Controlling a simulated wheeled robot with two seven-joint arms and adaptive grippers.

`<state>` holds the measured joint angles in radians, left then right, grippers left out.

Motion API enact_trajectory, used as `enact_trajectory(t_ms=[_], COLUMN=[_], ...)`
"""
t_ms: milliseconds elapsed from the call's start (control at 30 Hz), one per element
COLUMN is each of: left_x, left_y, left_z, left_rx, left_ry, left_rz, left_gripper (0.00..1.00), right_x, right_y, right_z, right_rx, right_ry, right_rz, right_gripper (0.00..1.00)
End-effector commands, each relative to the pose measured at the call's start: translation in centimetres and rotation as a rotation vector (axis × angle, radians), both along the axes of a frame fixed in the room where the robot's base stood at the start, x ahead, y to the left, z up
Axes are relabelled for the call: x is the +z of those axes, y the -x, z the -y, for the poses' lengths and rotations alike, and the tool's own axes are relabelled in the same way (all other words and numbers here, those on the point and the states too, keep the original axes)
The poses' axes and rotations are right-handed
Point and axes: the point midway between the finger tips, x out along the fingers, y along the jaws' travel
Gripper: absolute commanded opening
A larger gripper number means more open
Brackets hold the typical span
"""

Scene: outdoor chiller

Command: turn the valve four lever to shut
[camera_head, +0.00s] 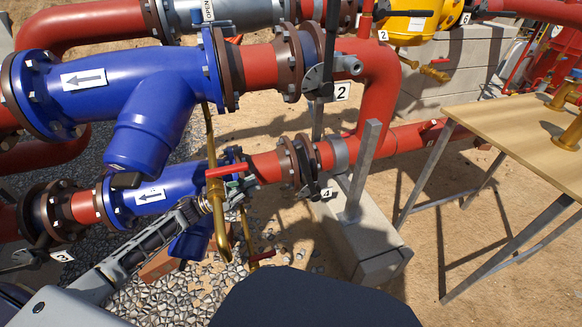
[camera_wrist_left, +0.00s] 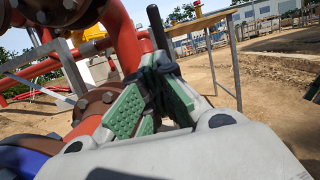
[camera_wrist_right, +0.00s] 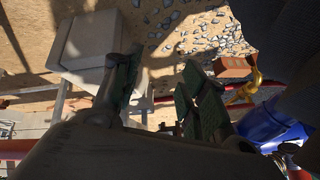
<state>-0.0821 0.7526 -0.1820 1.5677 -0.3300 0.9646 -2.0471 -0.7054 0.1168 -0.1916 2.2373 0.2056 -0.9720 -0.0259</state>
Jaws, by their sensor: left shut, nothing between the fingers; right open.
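Valve four (camera_head: 308,168), a dark flanged valve beside the white "4" tag (camera_head: 326,193), sits on the lower red pipe. A dark lever stands upright at it, seen edge-on, so its exact angle is hard to tell. My left gripper (camera_head: 240,188) is shut and empty, left of the valve over the blue strainer's end. In the left wrist view its green pads (camera_wrist_left: 158,95) are close together, and a black lever (camera_wrist_left: 157,28) rises just beyond them; contact cannot be told. My right gripper (camera_wrist_right: 162,90) is open and empty, above the ground.
A red-handled lever (camera_head: 228,170) and brass pipe (camera_head: 217,215) are close to my left gripper. Valve two (camera_head: 318,80) is above. A grey post (camera_head: 362,170) on a concrete block stands right of valve four. A wooden table (camera_head: 520,140) is at right.

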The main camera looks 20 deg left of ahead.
Motion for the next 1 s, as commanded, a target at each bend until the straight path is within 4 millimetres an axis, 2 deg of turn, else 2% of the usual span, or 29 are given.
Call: enact_trajectory(t_ms=[367, 767, 1000], left_x=[0.2, 1.3, 1.9], left_y=[-0.5, -2.6, -3.9], left_z=[0.7, 3.8, 5.7], left_rx=[-0.001, -0.002, -0.001], left_ry=[0.0, 0.001, 0.001], left_rz=[-0.001, 0.002, 0.001], left_gripper=[0.0, 0.0, 0.0], right_x=[-0.4, -1.5, -3.0], right_y=[0.0, -0.4, 0.0], right_z=[0.0, -0.3, -0.4], right_rx=[-0.003, -0.018, -0.026], right_ry=[-0.004, -0.029, -0.041], right_rz=[0.005, 0.037, 0.037], right_gripper=[0.43, 0.43, 0.43])
